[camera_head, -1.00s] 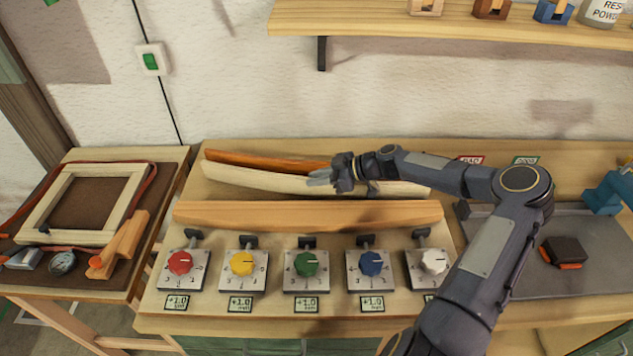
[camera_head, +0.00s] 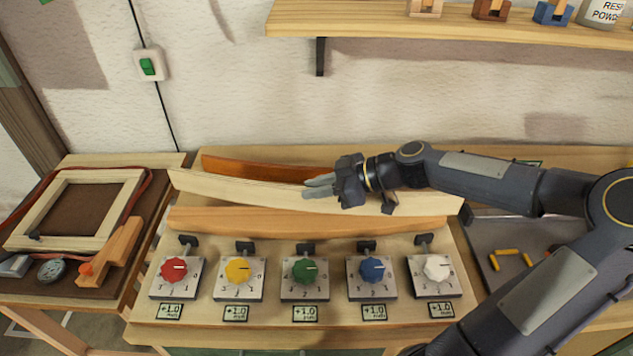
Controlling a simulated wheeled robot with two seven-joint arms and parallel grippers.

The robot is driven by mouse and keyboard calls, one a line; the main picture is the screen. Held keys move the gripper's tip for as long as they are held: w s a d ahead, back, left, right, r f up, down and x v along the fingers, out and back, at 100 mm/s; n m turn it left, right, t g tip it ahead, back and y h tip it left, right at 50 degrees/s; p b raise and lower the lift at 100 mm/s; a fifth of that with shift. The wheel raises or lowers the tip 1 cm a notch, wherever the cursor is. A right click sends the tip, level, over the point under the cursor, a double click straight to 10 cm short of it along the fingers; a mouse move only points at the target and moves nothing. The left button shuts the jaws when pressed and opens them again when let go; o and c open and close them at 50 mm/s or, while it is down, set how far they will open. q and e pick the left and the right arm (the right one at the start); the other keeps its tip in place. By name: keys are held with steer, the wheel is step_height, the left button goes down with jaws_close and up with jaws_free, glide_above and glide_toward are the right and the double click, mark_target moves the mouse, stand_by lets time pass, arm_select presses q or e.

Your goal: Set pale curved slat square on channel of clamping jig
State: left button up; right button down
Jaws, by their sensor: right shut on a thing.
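The pale curved slat (camera_head: 245,191) is a long light strip, held in the air by my right gripper (camera_head: 318,187), which is shut on it near its middle. The slat spans from above the jig's left end to past its right end and tilts slightly down to the right. The clamping jig (camera_head: 310,222) is the long tan wooden bar with clamps and dials in front; the slat hangs above and behind it, covering part of its top edge. The channel itself is not clearly visible. My left gripper is not in view.
A reddish-brown slat (camera_head: 265,169) lies behind at the back of the bench. Dials in red (camera_head: 173,269), yellow, green, blue and white line the front. A grey tray (camera_head: 510,235) with yellow pieces is at right. A side table with a wooden frame (camera_head: 20,230) stands at left.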

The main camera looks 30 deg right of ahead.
mark_target(313, 206)
steer(key=shift+s+a+f+n+g+y+p, duration=0.3)
steer(key=shift+f+p, duration=0.2)
steer(key=shift+p, duration=0.7)
steer(key=shift+s+a+f+n+g+y+p, duration=0.2)
steer(key=shift+s+a+f+n+g+p, duration=0.2)
steer(key=shift+p, duration=0.75)
steer(key=shift+f, duration=0.4)
steer(key=shift+s+a+f, duration=0.1)
steer(key=shift+f, duration=0.25)
step_height(313, 206, down, 5)
steer(key=b, duration=0.3)
steer(key=shift+f+b, duration=0.1)
steer(key=shift+b, duration=0.25)
steer(key=shift+f+b, duration=0.3)
steer(key=shift+f+b, duration=0.55)
steer(key=shift+f, duration=0.05)
steer(key=c, duration=1.3)
jaws_free()
steer(key=shift+o, duration=0.2)
